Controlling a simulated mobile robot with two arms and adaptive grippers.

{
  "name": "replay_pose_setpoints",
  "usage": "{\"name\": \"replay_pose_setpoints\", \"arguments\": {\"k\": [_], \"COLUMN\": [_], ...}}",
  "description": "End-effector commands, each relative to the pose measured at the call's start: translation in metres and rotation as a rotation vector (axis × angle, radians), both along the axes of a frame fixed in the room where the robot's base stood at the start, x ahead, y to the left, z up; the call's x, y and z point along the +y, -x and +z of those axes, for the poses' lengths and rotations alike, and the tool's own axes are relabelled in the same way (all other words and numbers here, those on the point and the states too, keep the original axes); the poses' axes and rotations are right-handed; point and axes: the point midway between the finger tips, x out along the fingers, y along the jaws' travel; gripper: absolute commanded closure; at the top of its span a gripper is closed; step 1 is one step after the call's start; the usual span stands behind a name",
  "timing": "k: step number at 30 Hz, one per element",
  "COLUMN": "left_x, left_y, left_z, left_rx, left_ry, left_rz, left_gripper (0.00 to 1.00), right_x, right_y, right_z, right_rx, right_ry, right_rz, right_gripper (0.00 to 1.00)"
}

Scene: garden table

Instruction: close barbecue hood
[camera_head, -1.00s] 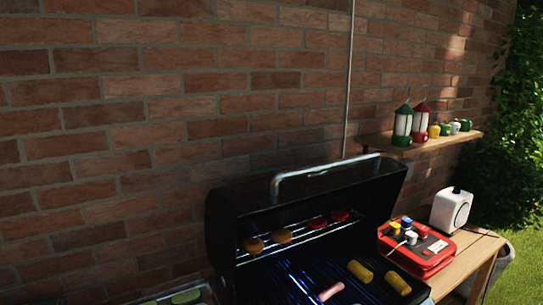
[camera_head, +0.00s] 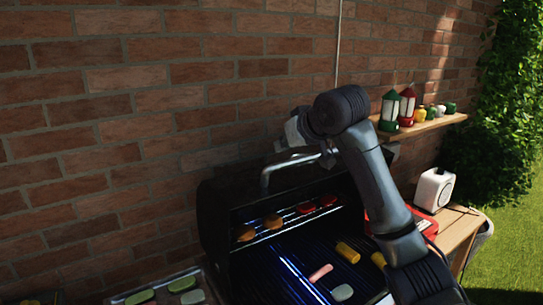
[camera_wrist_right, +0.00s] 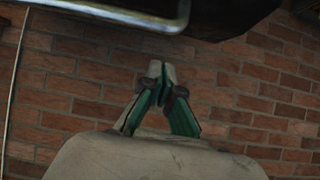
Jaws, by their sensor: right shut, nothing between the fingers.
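The barbecue hood (camera_head: 222,205) is black and stands open, tilted back towards the brick wall. Its silver bar handle (camera_head: 267,175) runs along the top edge. My right arm reaches in from the bottom right, across the grill. My right gripper (camera_head: 290,137) is above and behind the handle, near the wall. In the right wrist view the gripper (camera_wrist_right: 158,72) is shut and empty, its green-lined fingers meeting at the tips. The handle (camera_wrist_right: 130,17) and the dark hood (camera_wrist_right: 225,15) show above the fingertips, apart from them. My left gripper is not in view.
Patties lie on the upper rack; a sausage (camera_head: 320,272), corn (camera_head: 347,252) and other food lie on the lower grate. A red case (camera_head: 424,222) and a white box (camera_head: 434,189) stand right. A tray with green food stands left.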

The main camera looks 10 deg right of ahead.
Motion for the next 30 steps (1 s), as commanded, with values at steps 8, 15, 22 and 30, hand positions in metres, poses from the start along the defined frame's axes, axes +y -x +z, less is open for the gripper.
{"name": "replay_pose_setpoints", "arguments": {"k": [8, 15, 22, 30], "left_x": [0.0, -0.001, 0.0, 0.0], "left_y": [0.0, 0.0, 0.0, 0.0], "left_z": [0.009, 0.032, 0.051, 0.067], "left_rx": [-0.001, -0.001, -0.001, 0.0], "left_ry": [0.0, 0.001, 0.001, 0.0], "left_rz": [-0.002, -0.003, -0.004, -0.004], "left_gripper": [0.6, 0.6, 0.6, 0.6], "right_x": [0.002, 0.013, 0.023, 0.019], "right_y": [-0.012, -0.047, -0.077, -0.062], "right_z": [0.021, -0.001, -0.022, -0.043], "right_rx": [-0.017, -0.016, -0.017, -0.019], "right_ry": [-0.01, -0.01, -0.01, -0.008], "right_rz": [-0.003, -0.003, -0.003, -0.003], "right_gripper": [1.0, 1.0, 1.0, 1.0]}}
